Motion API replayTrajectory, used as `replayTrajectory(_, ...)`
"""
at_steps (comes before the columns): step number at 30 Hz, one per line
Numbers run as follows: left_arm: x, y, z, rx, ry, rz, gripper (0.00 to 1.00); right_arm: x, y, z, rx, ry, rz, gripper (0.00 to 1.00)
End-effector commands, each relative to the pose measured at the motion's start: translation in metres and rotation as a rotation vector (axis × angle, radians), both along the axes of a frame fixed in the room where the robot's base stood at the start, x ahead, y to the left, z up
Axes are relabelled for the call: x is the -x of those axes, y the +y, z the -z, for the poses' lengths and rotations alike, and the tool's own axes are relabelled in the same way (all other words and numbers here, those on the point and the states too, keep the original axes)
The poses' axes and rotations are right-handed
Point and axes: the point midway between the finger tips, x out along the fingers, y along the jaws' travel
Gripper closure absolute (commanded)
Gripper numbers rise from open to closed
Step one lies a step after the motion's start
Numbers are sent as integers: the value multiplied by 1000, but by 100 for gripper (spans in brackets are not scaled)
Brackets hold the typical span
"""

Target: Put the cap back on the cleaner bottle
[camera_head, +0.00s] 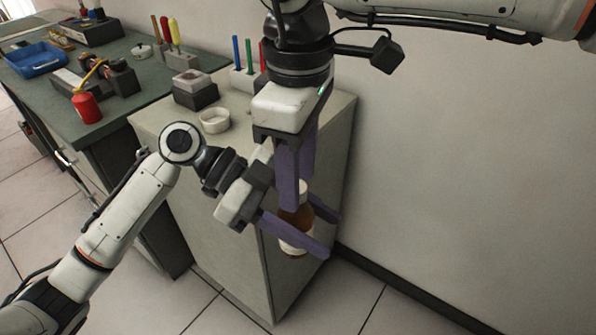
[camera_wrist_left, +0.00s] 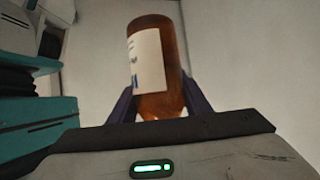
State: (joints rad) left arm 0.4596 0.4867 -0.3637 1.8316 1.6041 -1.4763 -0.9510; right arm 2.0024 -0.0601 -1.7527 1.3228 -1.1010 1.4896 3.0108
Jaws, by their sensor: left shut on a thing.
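The cleaner bottle (camera_head: 295,236) is amber brown with a pale label and looks roughly upright in the head view. My left gripper (camera_head: 312,228) is shut on it, with one purple finger on each side. The bottle also fills the middle of the left wrist view (camera_wrist_left: 158,62), between the fingers. My right gripper (camera_head: 296,190) comes down from above, its fingers pointing at the bottle's top. A small whitish piece, perhaps the cap (camera_head: 304,187), shows at its fingertips. The fingers partly hide the bottle's neck, so I cannot tell whether the cap touches it or is gripped.
Both grippers are in front of a grey cabinet (camera_head: 225,215), near its right edge. A white round dish (camera_head: 214,121) and a dark block (camera_head: 195,92) stand on its top. A green bench (camera_head: 135,85) with tools is at left. A bare wall is at right.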

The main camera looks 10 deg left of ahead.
Motion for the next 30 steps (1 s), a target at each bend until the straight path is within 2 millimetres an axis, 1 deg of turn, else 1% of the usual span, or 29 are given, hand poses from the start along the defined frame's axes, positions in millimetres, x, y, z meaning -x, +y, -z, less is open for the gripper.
replayTrajectory(4, 0, 0, -1, 2, -2, 0, 100, 0, 0, -1, 0, 0, -1, 58)
replayTrajectory(7, 0, 0, -1, 2, -3, -1, 100, 0, 0, -6, -1, -1, -1, 58)
replayTrajectory(15, 0, 0, -1, 2, -3, -1, 100, 0, 0, -40, -1, -1, 0, 58)
replayTrajectory(17, 0, 0, -1, 2, -3, -1, 100, 0, 1, -44, -1, 1, -1, 58)
replayTrajectory(23, 0, 0, -1, 2, -3, -1, 100, 1, 0, -45, 1, 1, -2, 58)
replayTrajectory(25, 0, 0, -1, 2, -3, -1, 100, 1, 0, -45, 1, 1, -3, 61)
replayTrajectory(26, 0, 0, -1, 2, -3, -1, 100, 0, 0, -45, 1, 1, -6, 61)
replayTrajectory(30, 0, 0, -1, 2, -3, -1, 100, 1, 0, -46, 1, 2, -81, 61)
